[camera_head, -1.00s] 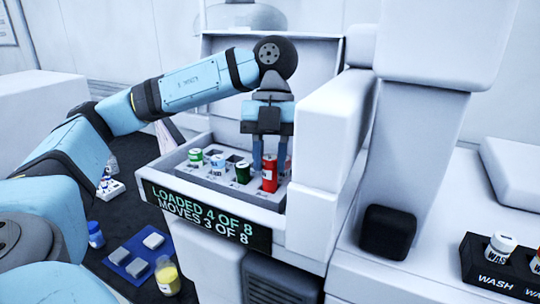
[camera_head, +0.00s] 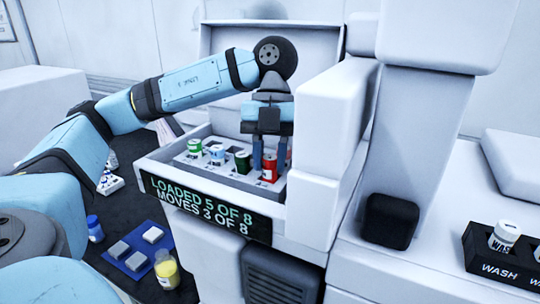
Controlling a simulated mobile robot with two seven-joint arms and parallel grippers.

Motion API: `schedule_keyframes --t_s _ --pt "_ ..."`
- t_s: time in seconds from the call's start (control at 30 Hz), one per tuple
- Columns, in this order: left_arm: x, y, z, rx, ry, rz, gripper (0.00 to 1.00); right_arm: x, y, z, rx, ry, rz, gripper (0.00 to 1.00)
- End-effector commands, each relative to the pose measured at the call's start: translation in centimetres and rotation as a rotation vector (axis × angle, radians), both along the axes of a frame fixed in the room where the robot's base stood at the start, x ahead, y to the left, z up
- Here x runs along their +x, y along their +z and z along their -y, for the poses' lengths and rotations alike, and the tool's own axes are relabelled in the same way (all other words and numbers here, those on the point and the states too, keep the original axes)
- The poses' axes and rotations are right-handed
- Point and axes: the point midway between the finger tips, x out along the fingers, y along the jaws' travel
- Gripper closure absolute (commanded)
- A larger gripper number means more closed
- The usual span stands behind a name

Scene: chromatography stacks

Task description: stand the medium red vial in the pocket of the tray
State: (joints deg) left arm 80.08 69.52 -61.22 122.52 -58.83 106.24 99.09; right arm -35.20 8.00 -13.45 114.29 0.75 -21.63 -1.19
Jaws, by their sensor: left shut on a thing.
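My right gripper is not in view.
The drawer's display (camera_head: 205,207) reads "LOADED 5 OF 8, MOVES 3 OF 8". A white housing (camera_head: 325,130) rises close on the right.

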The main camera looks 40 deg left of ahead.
Motion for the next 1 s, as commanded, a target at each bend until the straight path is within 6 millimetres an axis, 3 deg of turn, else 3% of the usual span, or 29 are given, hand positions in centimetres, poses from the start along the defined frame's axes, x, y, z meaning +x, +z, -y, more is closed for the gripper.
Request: schedule_keyframes --t_s 0.33,0.37,0.5,0.67,0.8,1.0 --pt "0.00 -0.42 0.00 0.000 0.000 0.000 0.94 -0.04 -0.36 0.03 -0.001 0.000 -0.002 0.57" --pt "-0.01 -0.42 0.01 0.000 0.000 0.000 0.70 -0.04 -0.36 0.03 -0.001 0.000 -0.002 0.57" --pt "-0.01 -0.42 0.01 0.000 0.000 0.000 0.42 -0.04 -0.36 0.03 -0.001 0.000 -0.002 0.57" --pt "-0.01 -0.42 0.01 0.000 0.000 0.000 0.42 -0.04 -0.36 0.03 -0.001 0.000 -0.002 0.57" --pt "-0.02 -0.42 0.00 0.000 0.000 0.000 0.21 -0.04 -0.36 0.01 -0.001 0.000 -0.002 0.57" --pt "-0.01 -0.43 -0.03 0.001 0.001 -0.001 0.21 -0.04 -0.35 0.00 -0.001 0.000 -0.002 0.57"
